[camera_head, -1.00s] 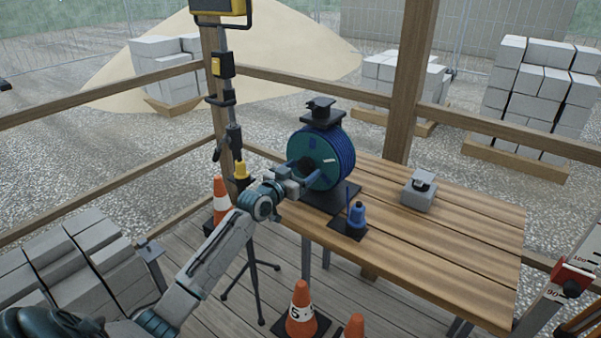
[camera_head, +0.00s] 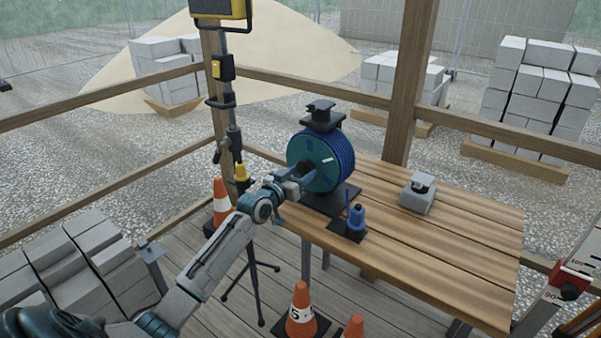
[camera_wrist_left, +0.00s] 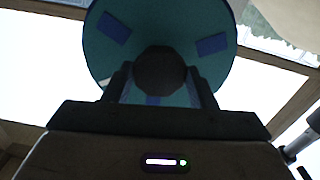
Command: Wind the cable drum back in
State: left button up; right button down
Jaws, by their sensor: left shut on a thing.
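The cable drum (camera_head: 308,150) stands upright at the back left of the wooden table, with a teal face and blue cable wound behind it. A dark round knob (camera_wrist_left: 160,70) sits at the middle of its face. My left gripper (camera_head: 306,174) is at the front of the drum, shut on this knob. In the left wrist view its two dark fingers (camera_wrist_left: 160,88) lie on either side of the knob. Blue patches show on the drum face around it. My right gripper is not in view.
A post with a yellow device (camera_head: 218,8) rises left of the drum. Traffic cones (camera_head: 300,306) stand on the floor. The table's right part is clear.

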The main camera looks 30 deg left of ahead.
pick_arm(q)
jog(key=n+p, duration=0.1)
jog(key=n, duration=0.2)
jog(key=shift+r+n+p, duration=0.1)
jog(key=shift+n+p, duration=0.2)
jog(key=shift+p, duration=0.1)
jog(key=shift+n+p, duration=0.45)
jog(key=shift+n, duration=0.45)
jog(key=n+p, duration=0.1)
jog(key=n, duration=0.2)
jog(key=shift+d, duration=0.1)
jog(key=shift+n+p, duration=0.65)
jog(key=shift+n, duration=0.75)
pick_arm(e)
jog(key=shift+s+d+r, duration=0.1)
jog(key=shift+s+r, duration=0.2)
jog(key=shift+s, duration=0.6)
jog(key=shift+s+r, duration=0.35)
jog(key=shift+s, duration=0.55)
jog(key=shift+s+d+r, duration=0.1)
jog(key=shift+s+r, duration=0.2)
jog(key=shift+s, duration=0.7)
pick_arm(q)
jog(key=o, duration=1.4)
